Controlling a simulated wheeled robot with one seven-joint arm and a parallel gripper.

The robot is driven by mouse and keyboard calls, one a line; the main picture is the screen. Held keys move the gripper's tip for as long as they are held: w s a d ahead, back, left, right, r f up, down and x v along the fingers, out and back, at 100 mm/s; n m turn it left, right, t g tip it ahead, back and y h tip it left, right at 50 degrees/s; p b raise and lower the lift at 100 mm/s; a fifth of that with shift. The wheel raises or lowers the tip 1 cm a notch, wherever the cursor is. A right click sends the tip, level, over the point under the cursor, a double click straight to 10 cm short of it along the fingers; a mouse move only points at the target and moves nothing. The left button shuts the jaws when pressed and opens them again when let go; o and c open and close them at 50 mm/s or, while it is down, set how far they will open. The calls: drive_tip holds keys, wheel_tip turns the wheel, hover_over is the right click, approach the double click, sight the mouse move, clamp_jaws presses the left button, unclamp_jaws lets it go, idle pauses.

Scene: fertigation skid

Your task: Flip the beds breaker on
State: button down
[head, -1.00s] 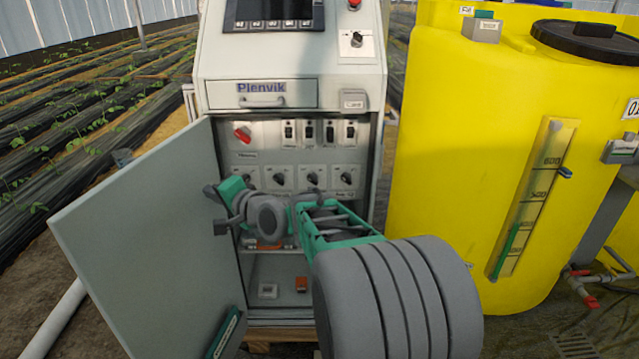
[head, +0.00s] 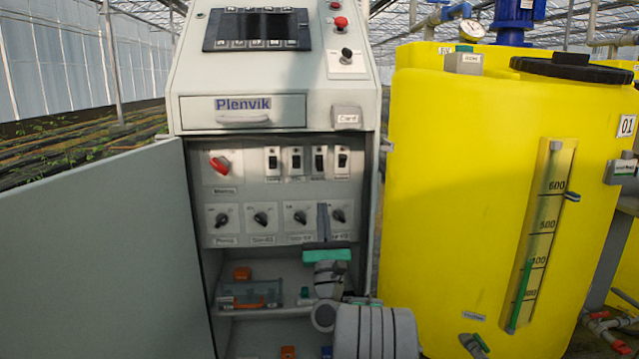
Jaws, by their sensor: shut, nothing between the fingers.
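A row of several breakers sits in the upper part of the open cabinet (head: 210,270) in the head view. From left to right they include the first (head: 272,158), second (head: 296,159), third (head: 319,160) and fourth (head: 343,160). Each has a small dark lever on a pale body. The labels beneath are too small to read, so I cannot tell which is the beds breaker. My gripper (head: 323,210) points upward in front of the rotary knob row, below the third breaker and apart from it. Its fingers are together and empty. It partly hides the knob panel's right side.
The cabinet door (head: 95,250) stands open at left. A red main switch (head: 219,164) and rotary knobs (head: 260,219) share the panel. A clear box (head: 248,291) sits on the shelf below. A yellow tank (head: 455,200) stands close at right.

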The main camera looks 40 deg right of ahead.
drive_tip(key=p, duration=0.6)
approach(319, 161)
drive_tip(key=w, duration=0.1)
drive_tip(key=w+d+r, duration=0.1)
drive_tip(key=w+d, duration=0.1)
drive_tip(key=shift+r, duration=0.3)
drive_tip(key=shift+w+d, duration=0.15)
drive_tip(key=shift+w, duration=0.2)
drive_tip(key=shift+s+r+p, duration=0.1)
drive_tip(key=shift+r+p, duration=0.05)
drive_tip(key=shift+p, duration=0.3)
